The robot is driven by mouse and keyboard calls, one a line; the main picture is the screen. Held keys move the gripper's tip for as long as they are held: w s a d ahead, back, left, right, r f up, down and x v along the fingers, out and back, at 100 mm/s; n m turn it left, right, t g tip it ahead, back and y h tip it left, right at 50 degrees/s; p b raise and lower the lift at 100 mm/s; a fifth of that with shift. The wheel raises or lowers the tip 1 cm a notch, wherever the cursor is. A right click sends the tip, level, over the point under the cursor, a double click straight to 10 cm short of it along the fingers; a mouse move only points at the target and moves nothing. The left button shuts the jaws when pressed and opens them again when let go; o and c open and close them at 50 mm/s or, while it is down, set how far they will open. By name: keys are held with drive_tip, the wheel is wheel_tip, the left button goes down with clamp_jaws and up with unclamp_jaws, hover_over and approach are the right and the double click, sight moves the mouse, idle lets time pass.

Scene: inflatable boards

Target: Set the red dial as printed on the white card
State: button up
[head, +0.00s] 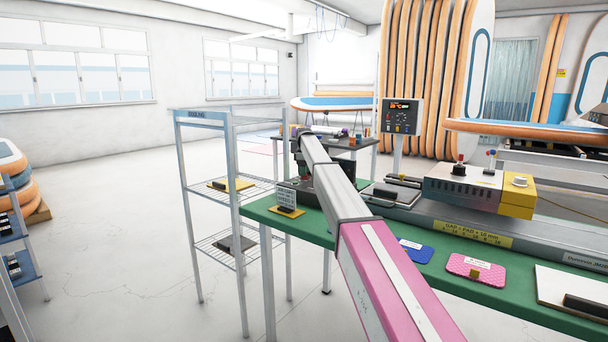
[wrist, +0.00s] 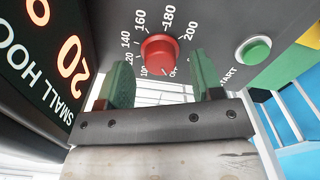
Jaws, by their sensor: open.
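The red dial (wrist: 160,54) sits on a grey panel in the wrist view, ringed by printed numbers from 100 to 200 and OFF. I cannot make out its pointer clearly. My gripper (wrist: 160,60) is open, with one green-padded finger on each side of the dial; I cannot tell whether either touches it. A small white card (head: 286,197) with dark print stands at the left end of the green table in the head view; its print is too small to read. In the head view my arm hides much of the area around the gripper.
A green START button (wrist: 254,48) is right of the dial, and a display (wrist: 72,62) with red digits is at left. In the head view, the green table (head: 335,236) holds a blue pad (head: 413,251) and pink pad (head: 476,270). A wire rack (head: 240,183) stands left.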

drive_tip(key=shift+f, duration=0.65)
drive_tip(key=c, duration=0.9)
